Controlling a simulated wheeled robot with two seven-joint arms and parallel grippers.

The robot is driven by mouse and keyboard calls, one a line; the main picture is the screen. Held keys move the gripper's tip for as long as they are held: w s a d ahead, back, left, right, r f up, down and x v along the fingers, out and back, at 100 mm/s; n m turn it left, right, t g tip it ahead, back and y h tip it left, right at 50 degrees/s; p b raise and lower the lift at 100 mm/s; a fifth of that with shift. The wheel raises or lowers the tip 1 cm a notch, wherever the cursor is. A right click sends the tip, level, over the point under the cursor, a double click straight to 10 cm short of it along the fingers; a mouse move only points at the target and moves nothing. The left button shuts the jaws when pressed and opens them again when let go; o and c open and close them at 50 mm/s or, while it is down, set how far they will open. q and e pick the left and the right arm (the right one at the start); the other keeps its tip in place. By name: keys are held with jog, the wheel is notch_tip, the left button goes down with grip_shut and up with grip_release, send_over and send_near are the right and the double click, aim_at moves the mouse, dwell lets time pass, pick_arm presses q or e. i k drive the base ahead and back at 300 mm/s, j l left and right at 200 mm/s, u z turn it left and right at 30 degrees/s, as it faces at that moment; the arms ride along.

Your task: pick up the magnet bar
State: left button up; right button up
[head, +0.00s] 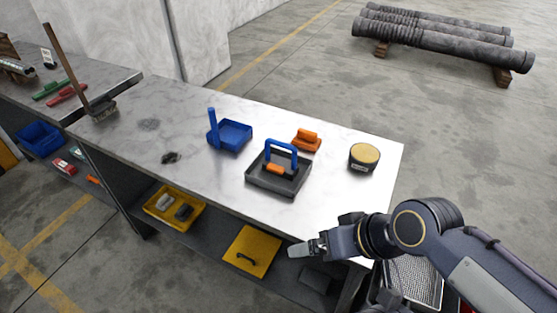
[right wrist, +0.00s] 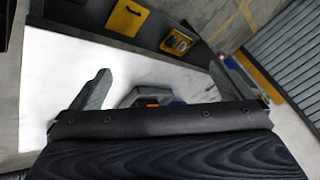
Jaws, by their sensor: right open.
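I cannot tell for sure which thing is the magnet bar. A dark grey tray (head: 262,181) with an upright blue handle (head: 281,147) stands on the table, and an orange piece (head: 275,169) lies in it. A separate orange block (head: 306,140) sits just behind it. My right gripper (head: 308,248) is near the table's front edge, in front of the grey tray and apart from it. In the right wrist view the right gripper (right wrist: 158,88) is open, with the grey tray (right wrist: 133,96) partly hidden beyond it. My left gripper is not in view.
The table (head: 345,205) also holds a blue tray (head: 235,134) with an upright post and a yellow-topped round tin (head: 364,156). A yellow bin (head: 163,212) and a yellow panel (head: 250,250) are on the shelf below. The table's right front area is clear.

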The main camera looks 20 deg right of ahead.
aim_at(291, 168)
jog(key=z, duration=0.55)
jog(key=i+j+z, duration=0.3)
jog(key=j, duration=0.25)
jog(key=i+j+z, duration=0.2)
jog(key=j, duration=0.15)
jog(key=i+j+z, duration=0.15)
jog(key=j, duration=0.4)
jog(key=i+j, duration=0.15)
jog(key=j, duration=0.1)
